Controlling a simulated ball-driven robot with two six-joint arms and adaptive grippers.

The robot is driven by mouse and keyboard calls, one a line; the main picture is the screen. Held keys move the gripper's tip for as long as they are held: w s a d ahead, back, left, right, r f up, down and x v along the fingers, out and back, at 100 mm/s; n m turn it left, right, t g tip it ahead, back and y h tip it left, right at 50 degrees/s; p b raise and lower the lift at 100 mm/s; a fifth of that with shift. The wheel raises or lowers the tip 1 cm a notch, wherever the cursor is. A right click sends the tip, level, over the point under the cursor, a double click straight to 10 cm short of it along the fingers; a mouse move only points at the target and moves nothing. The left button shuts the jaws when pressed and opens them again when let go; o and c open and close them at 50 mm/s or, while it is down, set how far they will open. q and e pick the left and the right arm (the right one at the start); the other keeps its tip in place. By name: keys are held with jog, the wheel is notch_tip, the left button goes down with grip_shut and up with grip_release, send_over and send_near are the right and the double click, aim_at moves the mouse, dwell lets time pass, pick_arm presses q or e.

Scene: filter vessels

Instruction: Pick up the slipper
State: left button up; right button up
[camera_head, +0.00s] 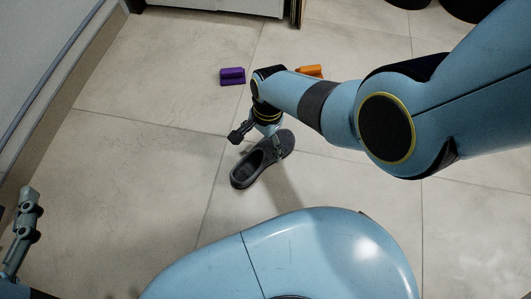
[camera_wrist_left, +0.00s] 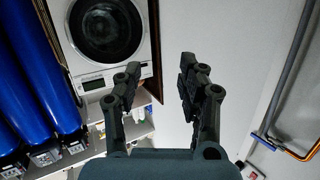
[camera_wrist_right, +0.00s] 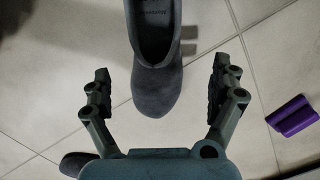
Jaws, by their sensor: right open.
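The slipper (camera_head: 248,169) is dark grey and lies on the tiled floor near the middle of the head view. My right gripper (camera_head: 257,141) is over its upper end, pointing down. In the right wrist view the slipper (camera_wrist_right: 157,84) shows between the two spread fingers of the right gripper (camera_wrist_right: 160,92), with a visible gap on each side. Its upper part is cut off by the frame. My left gripper (camera_wrist_left: 186,80) is open and empty, away from the slipper; it shows partly at the left edge of the head view (camera_head: 23,225).
A purple block (camera_head: 232,76) and an orange block (camera_head: 309,71) lie beyond the slipper. A washing machine (camera_wrist_left: 140,72) and blue cylinders (camera_wrist_left: 40,75) show in the left wrist view. A dark item (camera_wrist_right: 73,163) is partly hidden. Floor left of the slipper is clear.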

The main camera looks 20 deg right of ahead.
aim_at(262, 149)
jog(key=f+b, duration=0.2)
jog(key=shift+s+f, duration=0.2)
jog(key=shift+f, duration=0.2)
notch_tip(262, 149, down, 2)
jog(key=shift+a+b, duration=0.1)
jog(key=shift+b, duration=0.8)
pick_arm(q)
jog(key=w+d+r+m+t+h, duration=0.1)
jog(key=r+t, duration=0.4)
jog(key=r, duration=0.6)
jog(key=w+d+r+m+t+h, duration=0.1)
jog(key=r+t+h, duration=0.4)
jog(key=r, duration=0.7)
jog(key=w+m+h, duration=0.1)
jog(key=m, duration=0.1)
jog(key=shift+w+d+r+m+t, duration=0.25)
jog(key=shift+d+r+m+t, duration=0.05)
jog(key=shift+d+m+t, duration=0.1)
pick_arm(e)
jog(key=shift+c, duration=0.3)
jog(key=c, duration=1.4)
